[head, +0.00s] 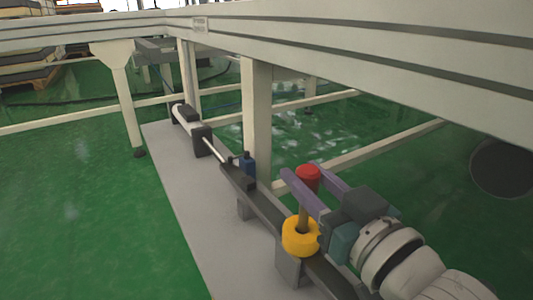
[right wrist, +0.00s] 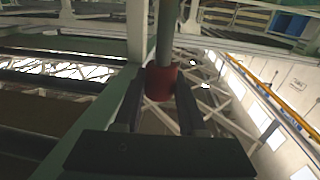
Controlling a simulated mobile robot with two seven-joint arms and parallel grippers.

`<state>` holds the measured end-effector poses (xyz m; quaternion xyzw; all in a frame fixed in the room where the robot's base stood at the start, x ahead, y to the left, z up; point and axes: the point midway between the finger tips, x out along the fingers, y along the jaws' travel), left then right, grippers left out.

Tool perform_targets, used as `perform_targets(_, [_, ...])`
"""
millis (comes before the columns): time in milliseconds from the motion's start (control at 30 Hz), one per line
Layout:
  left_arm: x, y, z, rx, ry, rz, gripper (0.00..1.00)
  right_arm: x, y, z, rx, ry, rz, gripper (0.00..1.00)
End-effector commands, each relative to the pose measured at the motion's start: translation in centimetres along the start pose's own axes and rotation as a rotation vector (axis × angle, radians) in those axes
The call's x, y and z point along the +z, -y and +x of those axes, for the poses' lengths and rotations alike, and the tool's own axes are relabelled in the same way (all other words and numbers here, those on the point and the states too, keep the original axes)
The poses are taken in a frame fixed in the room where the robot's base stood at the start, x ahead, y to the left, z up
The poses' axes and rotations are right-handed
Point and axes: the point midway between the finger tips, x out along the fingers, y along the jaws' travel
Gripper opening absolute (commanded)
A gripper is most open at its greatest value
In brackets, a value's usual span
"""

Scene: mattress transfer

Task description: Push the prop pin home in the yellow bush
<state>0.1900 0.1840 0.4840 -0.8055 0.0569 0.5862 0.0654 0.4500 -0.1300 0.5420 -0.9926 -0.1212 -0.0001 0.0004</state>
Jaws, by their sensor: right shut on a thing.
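The prop pin has a red head (head: 308,171) and a brownish shaft (head: 303,214). It stands roughly upright over the yellow bush (head: 293,246), with the shaft's lower end in or at the bush's hole. A length of shaft shows between head and bush. My right gripper (head: 303,181) comes in from the lower right, shut on the pin at its red head. In the right wrist view the red head (right wrist: 161,84) sits between the two fingers, with a dark shaft (right wrist: 167,35) running from it to the top edge. My left gripper is not in view.
The bush sits on a dark bar (head: 264,209) above a grey plate (head: 185,205). A cylinder with a thin rod (head: 214,150) lies along the same line farther back. A cream post (head: 257,125) and a long overhead beam (head: 330,55) stand close behind the gripper.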

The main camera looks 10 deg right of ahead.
Motion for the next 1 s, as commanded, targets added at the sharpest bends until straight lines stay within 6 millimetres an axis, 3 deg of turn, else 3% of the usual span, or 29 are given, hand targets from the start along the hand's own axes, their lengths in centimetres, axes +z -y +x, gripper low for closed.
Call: perform_targets(1000, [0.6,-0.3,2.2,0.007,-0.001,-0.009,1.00,2.6,0.0,0.0,0.000,-0.002,0.001,0.00])
